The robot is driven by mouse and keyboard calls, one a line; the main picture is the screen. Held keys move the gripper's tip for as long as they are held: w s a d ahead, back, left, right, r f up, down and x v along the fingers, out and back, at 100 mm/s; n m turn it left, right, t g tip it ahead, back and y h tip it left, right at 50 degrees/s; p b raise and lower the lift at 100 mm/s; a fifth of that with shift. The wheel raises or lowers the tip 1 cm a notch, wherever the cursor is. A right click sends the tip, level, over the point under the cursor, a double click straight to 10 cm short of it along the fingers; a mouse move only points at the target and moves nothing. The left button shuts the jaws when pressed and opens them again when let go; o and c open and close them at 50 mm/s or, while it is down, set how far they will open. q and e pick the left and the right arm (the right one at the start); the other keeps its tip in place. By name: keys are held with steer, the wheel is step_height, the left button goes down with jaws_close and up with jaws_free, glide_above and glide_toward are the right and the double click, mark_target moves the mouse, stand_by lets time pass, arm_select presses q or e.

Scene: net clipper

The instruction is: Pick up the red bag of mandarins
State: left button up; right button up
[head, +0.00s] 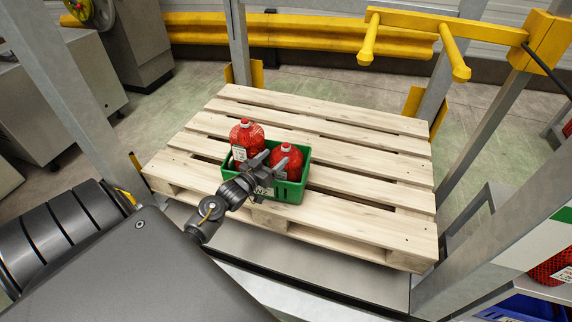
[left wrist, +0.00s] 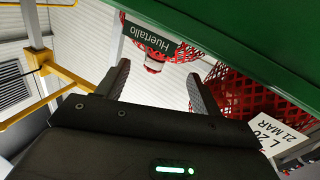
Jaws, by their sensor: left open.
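Two red net bags stand in a green crate (head: 292,193) on the pallet: a left bag (head: 246,136) and a right bag (head: 288,156). My left gripper (head: 270,162) is open at the crate's near side, in front of the bags, and hides part of them. In the left wrist view its open fingers (left wrist: 162,85) have a red net bag with a green "Huertallo" label (left wrist: 153,40) beyond them, apart from both. A closer red bag (left wrist: 232,92) with a white date label is right of the fingers. I cannot match these bags between views. My right gripper is not in view.
The wooden pallet (head: 335,153) is otherwise bare. Grey posts (head: 238,45) and a yellow barrier (head: 300,35) stand around it. Another red net bag (head: 552,268) is at the right edge on a shelf. The green crate wall (left wrist: 255,30) is close to my left gripper.

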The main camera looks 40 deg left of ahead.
mark_target(283, 150)
arm_select(q)
steer(key=shift+w, duration=0.3)
steer(key=w, duration=0.3)
steer(key=shift+w+b, duration=0.4)
steer(key=shift+w, duration=0.4)
steer(key=c, duration=1.3)
jaws_close()
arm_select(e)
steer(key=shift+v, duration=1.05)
